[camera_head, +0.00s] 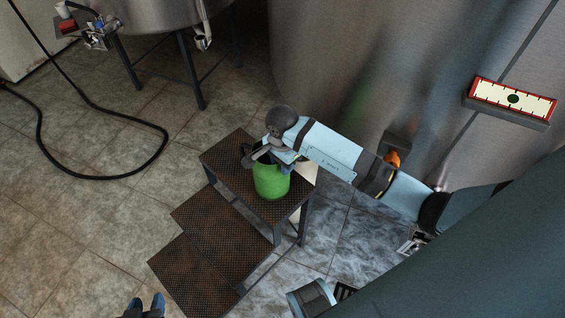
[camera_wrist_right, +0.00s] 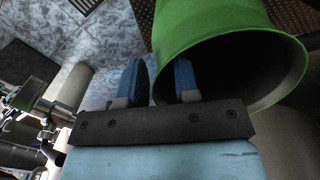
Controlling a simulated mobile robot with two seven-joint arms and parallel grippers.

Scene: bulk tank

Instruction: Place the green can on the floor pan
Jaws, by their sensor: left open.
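The green can (camera_head: 271,182) is at the top tread of a dark step stand in the head view; whether it rests on the tread is hard to tell. In the right wrist view the can (camera_wrist_right: 210,25) shows its wide, dark mouth. My right gripper (camera_head: 262,152) is at the can's rim. Its two blue fingers (camera_wrist_right: 158,80) stand apart, one beside the can's wall and one in front of its mouth. My left gripper (camera_head: 146,305) is at the bottom edge, empty, its blue fingertips apart. I cannot clearly make out a floor pan.
The step stand (camera_head: 215,245) has several rusty-brown mesh treads. A large steel tank (camera_head: 350,60) stands behind it. A black hose (camera_head: 100,178) lies on the tiled floor at left. A smaller tank on legs (camera_head: 160,15) is at the back. Open floor (camera_head: 70,230) lies left.

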